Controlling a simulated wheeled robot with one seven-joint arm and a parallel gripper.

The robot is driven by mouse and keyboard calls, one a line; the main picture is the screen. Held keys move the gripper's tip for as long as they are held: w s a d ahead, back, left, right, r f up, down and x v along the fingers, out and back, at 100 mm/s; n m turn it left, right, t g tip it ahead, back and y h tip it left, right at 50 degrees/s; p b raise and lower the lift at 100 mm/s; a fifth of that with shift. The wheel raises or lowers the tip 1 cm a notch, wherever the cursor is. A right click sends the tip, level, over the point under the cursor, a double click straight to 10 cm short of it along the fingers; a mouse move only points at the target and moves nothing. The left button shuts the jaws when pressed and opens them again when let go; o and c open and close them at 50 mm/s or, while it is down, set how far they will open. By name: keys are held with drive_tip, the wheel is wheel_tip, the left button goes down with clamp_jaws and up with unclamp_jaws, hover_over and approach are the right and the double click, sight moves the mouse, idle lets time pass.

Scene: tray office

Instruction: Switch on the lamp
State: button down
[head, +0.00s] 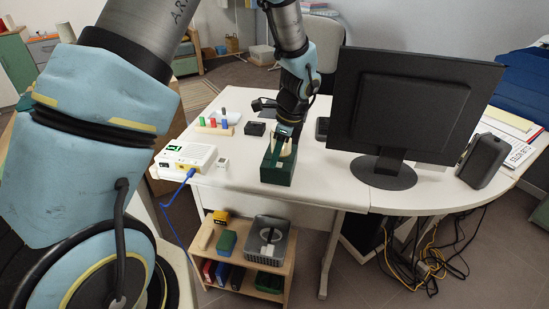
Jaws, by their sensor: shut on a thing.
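I cannot make out a lamp in the head view. My gripper (285,135) points down over the front middle of the white desk. It is shut on the upper part of a dark green box-like carrier (277,177), which is at the desk's front edge. Something cream-coloured shows inside the carrier, partly hidden. My fingers are small and dark here, so the exact grip is hard to see. A white box (187,157) with a green display and a plugged-in blue cable sits to the left. A small white cube (223,163) lies beside it.
A monitor (411,107) and a dark speaker (484,160) stand to the right on the desk (322,184). Coloured pegs on a wooden block (214,127) and a small black box (255,129) are behind left. A low shelf (245,280) stands below; loose cables (430,255) hang at right.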

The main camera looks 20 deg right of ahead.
idle(0.3)
drive_tip(key=c, duration=1)
unclamp_jaws()
drive_tip(key=shift+r, duration=0.1)
drive_tip(key=b+v, duration=0.1)
drive_tip(key=v, duration=0.9)
drive_tip(key=shift+r, duration=0.3)
drive_tip(key=shift+s, duration=0.1)
drive_tip(key=s+a+r+n+h, duration=0.1)
drive_tip(key=a+n, duration=1)
drive_tip(key=a, duration=0.4)
drive_tip(key=s+a+n+h+p, duration=0.1)
drive_tip(key=a+n, duration=1.1)
drive_tip(key=a, duration=0.4)
drive_tip(key=shift+s+a+r+n+h, duration=0.3)
drive_tip(key=shift+s+r, duration=0.1)
